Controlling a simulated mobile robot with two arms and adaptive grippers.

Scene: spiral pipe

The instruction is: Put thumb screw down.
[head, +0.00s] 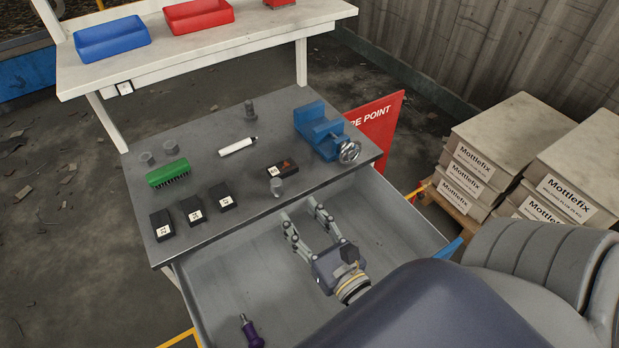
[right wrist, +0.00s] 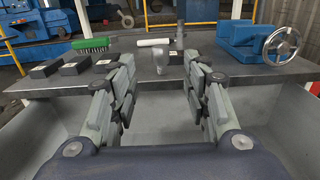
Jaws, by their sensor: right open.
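A small grey metal piece (head: 277,187), which looks like the thumb screw, stands near the front edge of the grey worktop (head: 215,140). It also shows in the right wrist view (right wrist: 160,60), just beyond and between my fingertips. My right gripper (head: 298,207) is open and empty, over the open drawer (head: 390,222) and in front of the worktop edge. In the right wrist view its fingers (right wrist: 163,80) are spread wide, apart from the piece. My left gripper is not in view.
On the worktop are a blue vise (head: 318,128), a green brush (head: 167,172), a white marker (head: 238,146), several black boxes (head: 192,210) and other small grey parts (head: 250,110). A purple-handled tool (head: 250,332) lies in the drawer. The worktop's middle is mostly clear.

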